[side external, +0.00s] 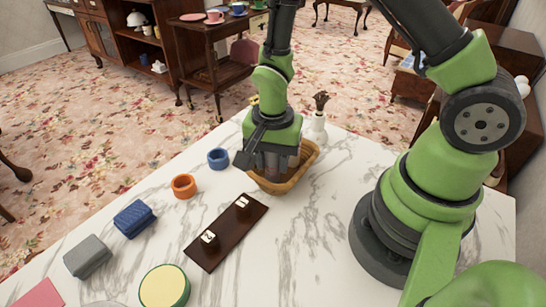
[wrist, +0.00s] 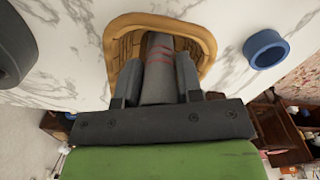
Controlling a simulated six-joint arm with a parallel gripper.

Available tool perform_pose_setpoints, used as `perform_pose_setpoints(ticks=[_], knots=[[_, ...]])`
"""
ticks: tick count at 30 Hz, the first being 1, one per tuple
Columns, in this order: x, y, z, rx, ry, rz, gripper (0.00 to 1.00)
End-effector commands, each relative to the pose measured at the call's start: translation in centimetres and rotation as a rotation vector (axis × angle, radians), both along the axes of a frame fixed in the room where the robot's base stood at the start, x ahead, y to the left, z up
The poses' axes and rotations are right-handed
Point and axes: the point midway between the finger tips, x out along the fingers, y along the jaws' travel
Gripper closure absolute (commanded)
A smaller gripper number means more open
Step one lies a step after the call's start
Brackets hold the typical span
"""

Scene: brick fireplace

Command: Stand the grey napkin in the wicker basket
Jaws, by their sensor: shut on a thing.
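The wicker basket (side external: 302,172) is a tan oval on the marble table, below my gripper (side external: 270,160). In the wrist view my gripper (wrist: 159,72) is shut on a grey napkin with red stripes (wrist: 158,52), upright between the two fingers. The napkin's lower end is within the rim of the basket (wrist: 207,42). I cannot tell whether it touches the basket floor. In the side view, my gripper mostly hides the napkin. A plain grey folded piece (side external: 87,256) lies apart at the table's left.
A blue ring (side external: 218,158), orange ring (side external: 184,186), dark board with two small items (side external: 227,231), blue folded cloth (side external: 134,218) and round green-rimmed yellow thing (side external: 164,287) lie left of the basket. A white vase (side external: 318,128) stands behind it.

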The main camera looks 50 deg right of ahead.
Motion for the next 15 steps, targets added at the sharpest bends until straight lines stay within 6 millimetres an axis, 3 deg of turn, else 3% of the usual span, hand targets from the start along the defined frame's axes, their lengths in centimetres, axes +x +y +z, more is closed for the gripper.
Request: perform_pose_setpoints(ticks=[6,7,8,15], knots=[[0.01,0.00,-0.31,0.000,0.000,0.000,0.93],[0.02,0.00,-0.30,0.000,0.000,0.000,0.62],[0.03,0.00,-0.28,0.000,0.000,0.000,0.56],[0.02,0.00,-0.25,0.000,0.000,0.000,0.56]])
